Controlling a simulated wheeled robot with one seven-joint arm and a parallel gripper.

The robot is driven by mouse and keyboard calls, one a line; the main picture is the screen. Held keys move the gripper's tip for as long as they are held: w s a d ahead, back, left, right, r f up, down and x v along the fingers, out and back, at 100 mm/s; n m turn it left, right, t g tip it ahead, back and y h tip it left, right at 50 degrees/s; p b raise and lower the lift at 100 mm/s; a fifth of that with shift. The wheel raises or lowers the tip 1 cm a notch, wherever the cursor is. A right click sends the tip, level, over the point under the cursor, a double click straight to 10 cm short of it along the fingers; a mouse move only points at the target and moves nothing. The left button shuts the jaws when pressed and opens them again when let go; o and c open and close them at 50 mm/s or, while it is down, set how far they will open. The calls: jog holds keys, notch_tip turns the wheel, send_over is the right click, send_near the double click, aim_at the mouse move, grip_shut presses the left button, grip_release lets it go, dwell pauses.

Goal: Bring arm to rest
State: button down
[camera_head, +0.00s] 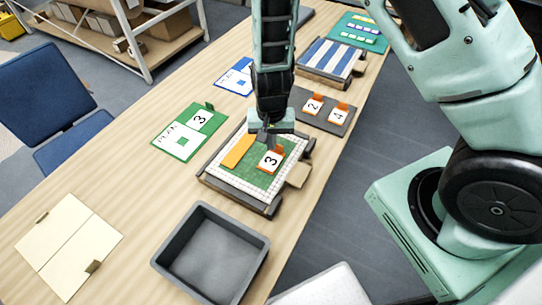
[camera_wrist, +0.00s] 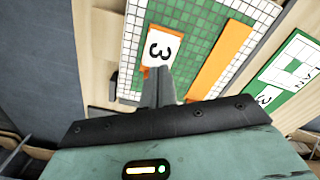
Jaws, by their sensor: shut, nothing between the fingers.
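My gripper (camera_head: 270,138) points down above the mosaic panel, with its fingers together and nothing held. In the wrist view my gripper (camera_wrist: 159,80) shows its closed fingertips just by the orange piece with the white "3" label (camera_wrist: 160,48). That "3" piece (camera_head: 269,162) lies on the green tile field of the panel (camera_head: 225,188). An orange strip (camera_head: 238,151) lies on the same panel to its left, and it also shows in the wrist view (camera_wrist: 221,60). I cannot tell whether the fingertips touch the "3" piece. My arm reaches in from the upper right.
A grey bin (camera_head: 212,250) stands in front of the panel. A green plan card (camera_head: 190,131) and a blue one (camera_head: 234,78) lie left. A dark tray (camera_head: 322,112) holds labels "2" and "4". A striped panel (camera_head: 330,60) is behind. The table's left front holds a cream folder (camera_head: 68,246).

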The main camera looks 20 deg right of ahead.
jog(key=shift+r+p, duration=0.55)
jog(key=shift+r, duration=0.4)
jog(key=s+a+r+n+y+b, duration=0.1)
jog(key=s+a+r+n+b, duration=0.15)
jog(key=a+r, duration=0.35)
jog(key=s+r+n+b, duration=0.3)
jog(key=s+r+n, duration=0.7)
jog(key=s, duration=0.7)
notch_tip(320, 180, up, 2)
jog(key=shift+s+a+r, duration=0.15)
jog(key=shift+s+r, duration=0.05)
jog(key=shift+s, duration=0.1)
